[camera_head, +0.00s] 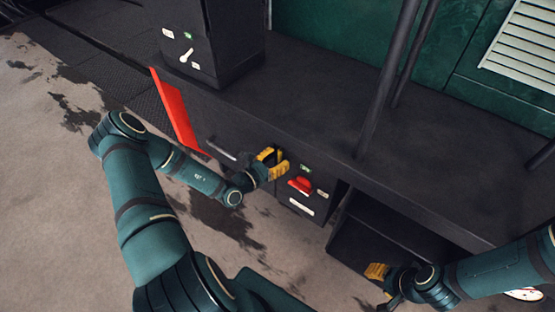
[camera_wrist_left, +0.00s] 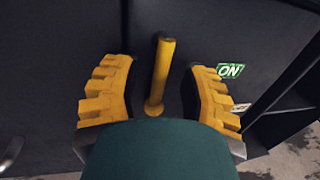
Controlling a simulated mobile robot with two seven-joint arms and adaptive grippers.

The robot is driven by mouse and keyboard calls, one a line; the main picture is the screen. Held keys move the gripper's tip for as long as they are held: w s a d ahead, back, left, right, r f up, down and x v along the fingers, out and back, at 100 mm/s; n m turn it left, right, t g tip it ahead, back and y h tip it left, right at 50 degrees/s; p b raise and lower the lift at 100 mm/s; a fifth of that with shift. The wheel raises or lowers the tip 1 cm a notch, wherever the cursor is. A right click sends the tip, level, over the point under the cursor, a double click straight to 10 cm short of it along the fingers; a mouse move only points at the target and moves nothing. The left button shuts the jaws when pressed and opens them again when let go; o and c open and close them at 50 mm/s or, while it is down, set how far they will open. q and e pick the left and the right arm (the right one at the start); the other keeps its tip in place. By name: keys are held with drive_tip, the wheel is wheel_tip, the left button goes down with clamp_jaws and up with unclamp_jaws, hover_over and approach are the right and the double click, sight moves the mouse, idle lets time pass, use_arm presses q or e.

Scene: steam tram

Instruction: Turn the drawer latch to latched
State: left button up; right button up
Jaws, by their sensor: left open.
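A yellow lever (camera_wrist_left: 163,70), which appears to be the drawer latch, stands out on a dark front in the left wrist view. It points nearly straight up from a rounded lower end. My left gripper (camera_wrist_left: 162,95) is open, with a yellow toothed finger on each side of the lever and gaps between. In the head view my left gripper (camera_head: 272,163) is at the dark cabinet front and hides most of the latch. My right gripper (camera_head: 377,275) is low at the right by an open dark recess; its opening is unclear.
A red handle (camera_head: 300,185) sits just right of my left gripper, under a green label (camera_head: 305,168). A silver drawer handle (camera_head: 221,149) is to the left. A red panel (camera_head: 178,110) sticks out further left. A dark post (camera_head: 388,85) rises from the bench.

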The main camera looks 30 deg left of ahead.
use_arm(q)
drive_tip(key=shift+o, duration=0.3)
clamp_jaws()
